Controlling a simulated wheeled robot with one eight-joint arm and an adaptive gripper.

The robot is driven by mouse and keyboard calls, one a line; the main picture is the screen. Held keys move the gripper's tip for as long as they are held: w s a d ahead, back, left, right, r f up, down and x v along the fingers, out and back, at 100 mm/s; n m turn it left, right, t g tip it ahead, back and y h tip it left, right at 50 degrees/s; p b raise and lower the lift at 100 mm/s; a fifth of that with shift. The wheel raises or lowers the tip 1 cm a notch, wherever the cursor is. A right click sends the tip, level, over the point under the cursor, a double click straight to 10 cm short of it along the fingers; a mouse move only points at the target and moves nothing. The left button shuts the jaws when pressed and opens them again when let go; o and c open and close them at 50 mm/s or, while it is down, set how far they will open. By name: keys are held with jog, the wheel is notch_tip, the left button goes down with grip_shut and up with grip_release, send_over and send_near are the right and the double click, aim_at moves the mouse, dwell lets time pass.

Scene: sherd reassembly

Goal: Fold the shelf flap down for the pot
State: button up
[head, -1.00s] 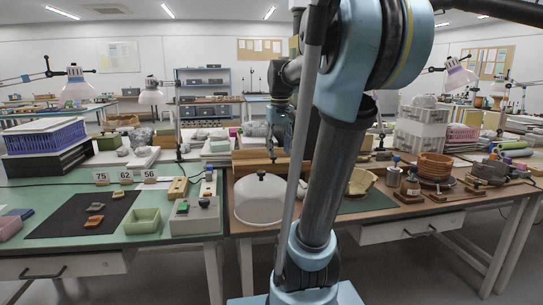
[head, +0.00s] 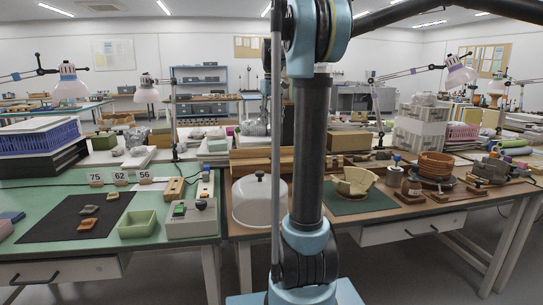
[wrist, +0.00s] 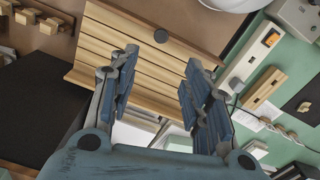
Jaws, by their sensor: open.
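A slatted wooden panel, which looks like the shelf flap, fills the upper middle of the wrist view (wrist: 140,75); a dark round spot shows on it. In the head view a wooden board (head: 250,160) stands behind the white dome, partly hidden by my arm. My gripper (wrist: 159,68) is open and empty, its two blue-grey fingers spread over the panel. I cannot tell whether they touch it. The pot (head: 354,181), cream and broken at the rim, sits on a dark green mat right of my arm.
The white dome (head: 261,201) with a black knob stands in front of the board. A grey switch box (head: 192,217) and green tray (head: 138,223) are to the left. A brown jar (head: 394,175) and stacked terracotta bowls (head: 434,166) stand right of the pot.

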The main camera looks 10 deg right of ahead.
send_over(272, 165)
jog(key=f, duration=1.6)
jog(key=shift+w, duration=0.4)
jog(key=shift+c, duration=0.3)
grip_shut()
